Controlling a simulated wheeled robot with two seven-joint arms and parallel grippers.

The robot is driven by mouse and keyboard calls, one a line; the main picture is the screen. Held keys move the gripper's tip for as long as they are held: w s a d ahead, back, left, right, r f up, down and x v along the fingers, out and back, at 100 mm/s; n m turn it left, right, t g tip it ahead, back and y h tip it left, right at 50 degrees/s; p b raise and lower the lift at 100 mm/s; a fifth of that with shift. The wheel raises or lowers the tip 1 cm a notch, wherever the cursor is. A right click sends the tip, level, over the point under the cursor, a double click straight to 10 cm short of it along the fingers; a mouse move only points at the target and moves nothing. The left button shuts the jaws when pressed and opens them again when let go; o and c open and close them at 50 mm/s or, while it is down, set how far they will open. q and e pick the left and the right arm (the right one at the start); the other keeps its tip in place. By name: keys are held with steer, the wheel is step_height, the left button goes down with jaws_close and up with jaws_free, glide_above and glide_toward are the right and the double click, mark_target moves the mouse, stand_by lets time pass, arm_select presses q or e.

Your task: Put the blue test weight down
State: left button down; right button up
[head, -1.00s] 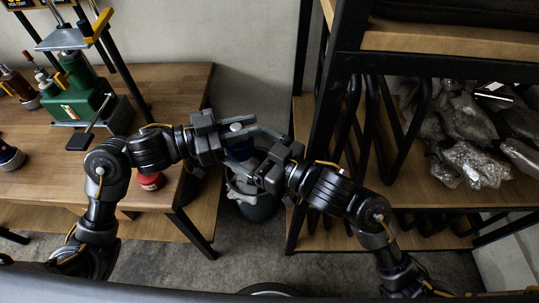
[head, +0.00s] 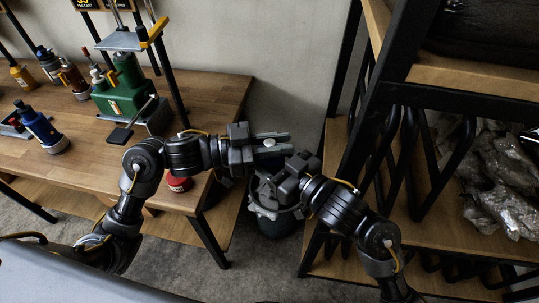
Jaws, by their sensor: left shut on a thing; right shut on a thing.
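My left gripper (head: 270,144) is shut on the blue test weight. Its pale knob (head: 269,142) shows between the fingers; its blue body is almost wholly hidden now. My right gripper (head: 268,178) meets the left one just below and to the right, and is shut on the same weight as far as I can see. Both are in the air beyond the wooden table's (head: 85,165) right edge, above a dark bin (head: 277,222).
A green press (head: 125,95) stands at the table's back. Yellow (head: 22,77) and dark red (head: 72,80) bottle-like items stand at back left. A red item (head: 178,182) sits near the right edge by my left arm. A shelf (head: 440,225) with wrapped bundles stands right. The table's front middle is clear.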

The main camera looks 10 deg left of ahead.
arm_select(q)
steer(key=shift+r, duration=0.2)
arm_select(e)
steer(key=shift+w+d, duration=0.1)
jaws_close()
arm_select(q)
steer(key=c, duration=1.6)
jaws_free()
arm_select(e)
steer(key=shift+r, duration=0.25)
arm_select(q)
steer(key=o, duration=0.4)
steer(key=shift+f, duration=0.1)
